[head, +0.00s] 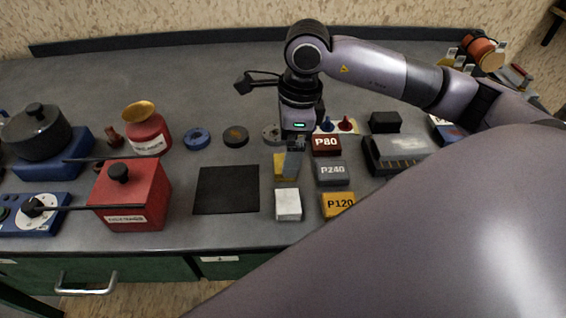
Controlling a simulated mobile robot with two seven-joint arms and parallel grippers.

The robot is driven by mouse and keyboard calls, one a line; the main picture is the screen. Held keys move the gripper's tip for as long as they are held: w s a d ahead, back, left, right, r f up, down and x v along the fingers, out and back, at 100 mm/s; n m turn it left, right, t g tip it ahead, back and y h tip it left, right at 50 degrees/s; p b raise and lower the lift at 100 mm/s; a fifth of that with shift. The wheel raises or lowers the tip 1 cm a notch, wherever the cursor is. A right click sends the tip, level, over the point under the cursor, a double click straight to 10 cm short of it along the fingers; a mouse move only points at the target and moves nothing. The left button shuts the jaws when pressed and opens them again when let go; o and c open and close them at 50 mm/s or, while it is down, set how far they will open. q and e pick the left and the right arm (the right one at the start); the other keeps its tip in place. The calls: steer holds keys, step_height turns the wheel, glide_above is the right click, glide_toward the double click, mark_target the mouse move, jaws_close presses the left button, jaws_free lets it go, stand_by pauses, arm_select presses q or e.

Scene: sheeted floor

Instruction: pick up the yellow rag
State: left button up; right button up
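A small yellow piece (279,171), which looks like the yellow rag, lies on the grey bench top just behind a white block (288,205). My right gripper (291,166) comes down over it from above and hides its right part. The fingers are small and seen from behind the wrist, so I cannot tell whether they are open or shut, or whether they touch the rag. My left gripper is not in view.
Blocks marked P80 (326,145), P240 (332,173) and P120 (339,204) stand close on the right. A black mat (227,190) lies on the left, with a red box (131,197) beyond it.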

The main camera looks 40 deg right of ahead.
steer(key=f, duration=0.4)
steer(key=shift+w+a+f+p, duration=0.1)
steer(key=shift+w+f+p, duration=0.1)
steer(key=shift+w+p, duration=0.15)
steer(key=c, duration=1.1)
steer(key=shift+c, duration=0.2)
steer(key=shift+r, duration=0.1)
step_height(320, 180, up, 20)
steer(key=shift+o, duration=1.3)
steer(key=shift+c, duration=0.7)
